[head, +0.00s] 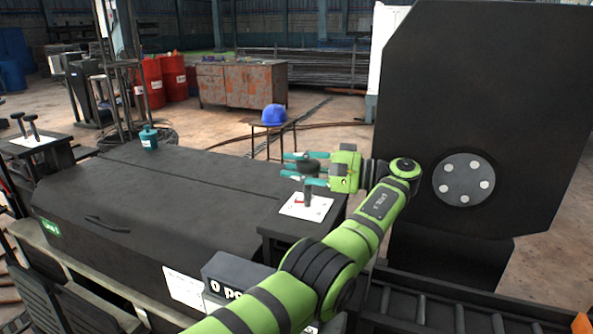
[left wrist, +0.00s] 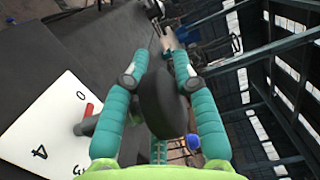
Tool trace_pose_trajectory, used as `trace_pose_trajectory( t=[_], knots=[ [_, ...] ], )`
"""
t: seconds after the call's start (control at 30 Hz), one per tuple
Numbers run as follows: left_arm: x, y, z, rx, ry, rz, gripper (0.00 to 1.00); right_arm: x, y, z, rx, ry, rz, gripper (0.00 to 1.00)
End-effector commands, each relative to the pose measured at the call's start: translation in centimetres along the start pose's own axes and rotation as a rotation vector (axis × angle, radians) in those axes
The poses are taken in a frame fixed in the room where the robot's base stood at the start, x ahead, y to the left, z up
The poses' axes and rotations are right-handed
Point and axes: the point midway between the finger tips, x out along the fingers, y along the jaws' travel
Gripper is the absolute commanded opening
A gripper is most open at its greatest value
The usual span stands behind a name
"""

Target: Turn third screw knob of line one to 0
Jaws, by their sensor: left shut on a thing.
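A dark screw knob (head: 309,166) stands on a stem above a white dial plate (head: 315,209) at the right end of the long black machine. In the left wrist view the round knob head (left wrist: 163,100) sits between the two teal fingers of my left gripper (left wrist: 160,78), which is shut on it. The gripper (head: 297,169) reaches it from the right in the head view. The dial plate (left wrist: 38,135) shows 0, 4 and part of a 3. A red pointer (left wrist: 88,109) is close to the 0; exact alignment is hard to tell. My right gripper is not in view.
Two more knobs (head: 31,124) stand on a plate at the far left. A large dark panel (head: 480,100) rises close on the right. A blue helmet (head: 274,115) is on a stool behind.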

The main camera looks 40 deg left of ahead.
Motion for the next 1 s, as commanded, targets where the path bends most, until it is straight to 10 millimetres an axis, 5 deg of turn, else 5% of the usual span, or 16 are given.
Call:
trace_pose_trajectory(
  t=[0.47,0.5,0.53,1.0],
  knots=[
    [0.1,0.2,0.0,0.002,-0.008,0.004,0.0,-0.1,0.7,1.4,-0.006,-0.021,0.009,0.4],
    [0.1,0.2,0.0,0.002,-0.008,0.004,0.44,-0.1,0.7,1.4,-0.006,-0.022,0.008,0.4],
    [0.1,0.1,0.0,0.002,-0.007,0.003,0.53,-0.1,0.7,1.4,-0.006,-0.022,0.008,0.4],
    [0.0,-1.1,0.0,-0.003,-0.006,0.002,0.53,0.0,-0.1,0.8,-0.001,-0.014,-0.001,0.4]
  ],
)
